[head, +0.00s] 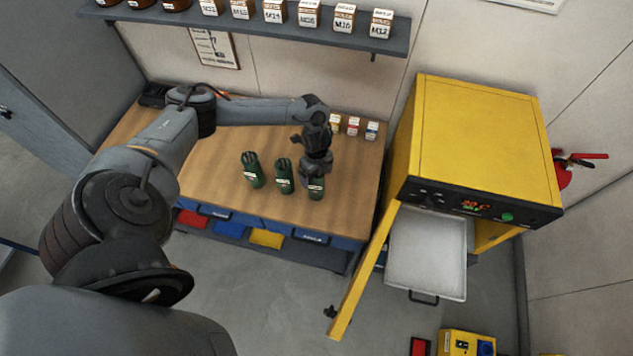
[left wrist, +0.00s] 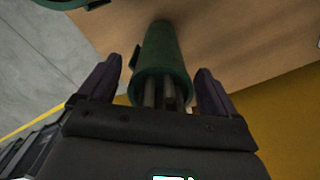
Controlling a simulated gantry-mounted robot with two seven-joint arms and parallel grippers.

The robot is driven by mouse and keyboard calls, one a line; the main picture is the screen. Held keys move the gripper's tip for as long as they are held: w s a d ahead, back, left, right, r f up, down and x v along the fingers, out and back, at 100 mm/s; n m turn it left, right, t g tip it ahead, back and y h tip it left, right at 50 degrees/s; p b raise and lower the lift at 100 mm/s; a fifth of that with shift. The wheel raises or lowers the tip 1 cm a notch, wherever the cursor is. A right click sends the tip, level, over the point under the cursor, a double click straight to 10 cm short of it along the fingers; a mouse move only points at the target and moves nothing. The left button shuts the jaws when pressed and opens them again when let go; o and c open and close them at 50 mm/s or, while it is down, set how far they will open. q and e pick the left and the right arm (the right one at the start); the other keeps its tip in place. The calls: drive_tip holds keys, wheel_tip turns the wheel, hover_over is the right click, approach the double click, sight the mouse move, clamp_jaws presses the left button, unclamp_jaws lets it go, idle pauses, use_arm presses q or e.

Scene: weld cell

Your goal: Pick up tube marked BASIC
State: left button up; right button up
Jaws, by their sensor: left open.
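Three green tubes stand on the wooden workbench (head: 222,165): a left one (head: 253,170), a middle one (head: 284,177) and a right one (head: 316,189). Each has a pale label, too small to read, so I cannot tell which is marked BASIC. My left gripper (head: 315,176) is over the right tube and hides its top. In the left wrist view my open left gripper (left wrist: 158,70) has one finger on each side of a green tube (left wrist: 162,55), with rods showing in its open end. Part of another green thing shows at the top left.
A yellow oven (head: 475,130) stands right of the bench, its door (head: 362,275) open and a metal tray (head: 428,255) pulled out. Small boxes (head: 353,126) stand behind the gripper. A shelf of labelled jars (head: 250,27) hangs above. Coloured bins (head: 266,238) sit below the bench top.

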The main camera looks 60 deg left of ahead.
use_arm(q)
drive_tip(key=shift+f, duration=0.25)
drive_tip(key=shift+c, duration=0.2)
clamp_jaws()
drive_tip(key=shift+w+r, duration=0.1)
